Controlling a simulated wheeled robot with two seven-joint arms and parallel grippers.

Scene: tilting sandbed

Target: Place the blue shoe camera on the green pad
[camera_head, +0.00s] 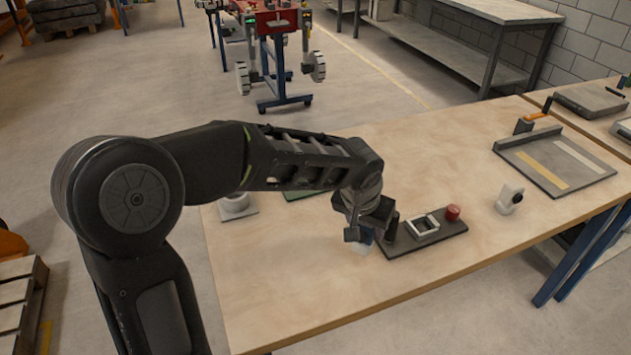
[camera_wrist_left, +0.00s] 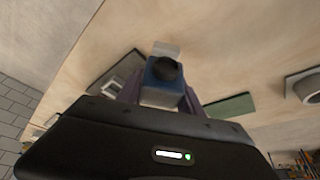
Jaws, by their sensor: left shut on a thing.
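The blue shoe camera (camera_wrist_left: 161,74), with a round black lens, sits between the fingers of my left gripper (camera_wrist_left: 161,92) in the left wrist view. The gripper is shut on it. In the head view, my left gripper (camera_head: 368,232) points down and partly covers the camera, whose blue and pale parts (camera_head: 363,243) show under the fingers, low over the table. I cannot tell whether it touches the table. The green pad (camera_wrist_left: 230,106) lies flat to the right in the left wrist view. In the head view my arm mostly hides it, with a green strip (camera_head: 303,195) showing.
A dark board (camera_head: 398,247) with a white square frame (camera_head: 423,226) and a red cylinder (camera_head: 453,212) lies close beside the gripper. A white camera-like block (camera_head: 509,198) stands farther right. A white round piece on a grey plate (camera_head: 250,213) is left. The front table area is clear.

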